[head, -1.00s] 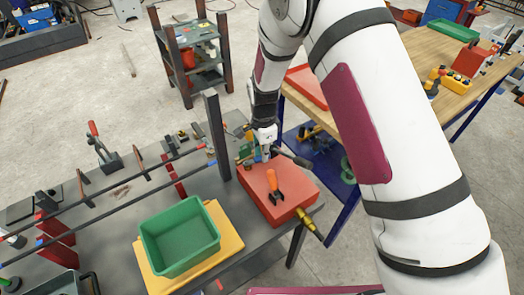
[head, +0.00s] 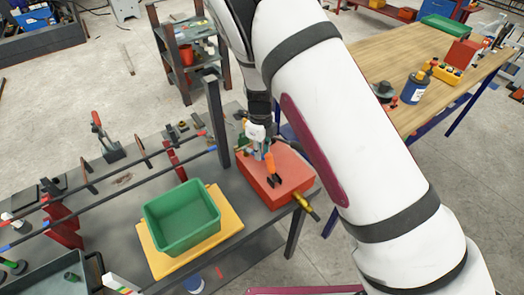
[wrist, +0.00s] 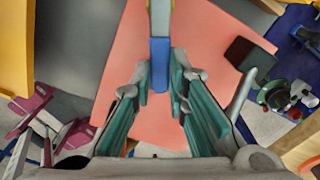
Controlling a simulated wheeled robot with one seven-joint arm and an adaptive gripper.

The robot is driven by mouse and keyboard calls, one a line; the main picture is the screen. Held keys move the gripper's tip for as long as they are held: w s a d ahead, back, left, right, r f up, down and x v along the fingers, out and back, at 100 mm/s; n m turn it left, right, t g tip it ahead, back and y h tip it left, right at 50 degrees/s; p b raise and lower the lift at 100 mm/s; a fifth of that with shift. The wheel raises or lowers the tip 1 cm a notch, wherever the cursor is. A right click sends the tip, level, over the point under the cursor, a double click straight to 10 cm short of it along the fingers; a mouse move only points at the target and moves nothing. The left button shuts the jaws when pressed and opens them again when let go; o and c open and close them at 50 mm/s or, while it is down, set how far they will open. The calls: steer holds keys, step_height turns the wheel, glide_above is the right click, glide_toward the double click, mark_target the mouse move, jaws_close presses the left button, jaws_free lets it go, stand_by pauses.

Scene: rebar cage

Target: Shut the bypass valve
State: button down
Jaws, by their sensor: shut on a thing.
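My gripper (wrist: 159,84) has its teal-padded fingers closed around a narrow bar with a blue end (wrist: 159,70). The bar runs grey toward the top of the wrist view; I cannot tell whether it is the bypass valve's lever. In the head view my gripper (head: 263,151) is small, low over the red box (head: 291,166), right beside an upright orange handle (head: 270,164) with a black foot. A brass-yellow fitting (head: 306,206) sticks out from the box's front right corner. The contact at the fingertips is too small to make out in the head view.
A green bin (head: 182,216) on a yellow board (head: 229,221) stands left of the box. A wooden table (head: 410,50) is at the right. My arm hides part of the floor and tables.

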steer(key=shift+s+a+m+p, duration=0.1)
steer(key=shift+s+a+m, duration=0.2)
steer(key=shift+m, duration=0.55)
steer(key=shift+s+a+m+p, duration=0.15)
steer(key=shift+s+a+m, duration=0.15)
steer(key=shift+m, duration=0.6)
steer(key=shift+s+a+m+p, duration=0.1)
steer(key=shift+s+a+m, duration=0.2)
steer(key=shift+m, duration=0.55)
steer(key=c, duration=1.6)
jaws_free()
steer(key=shift+o, duration=0.2)
step_height(320, 180, up, 12)
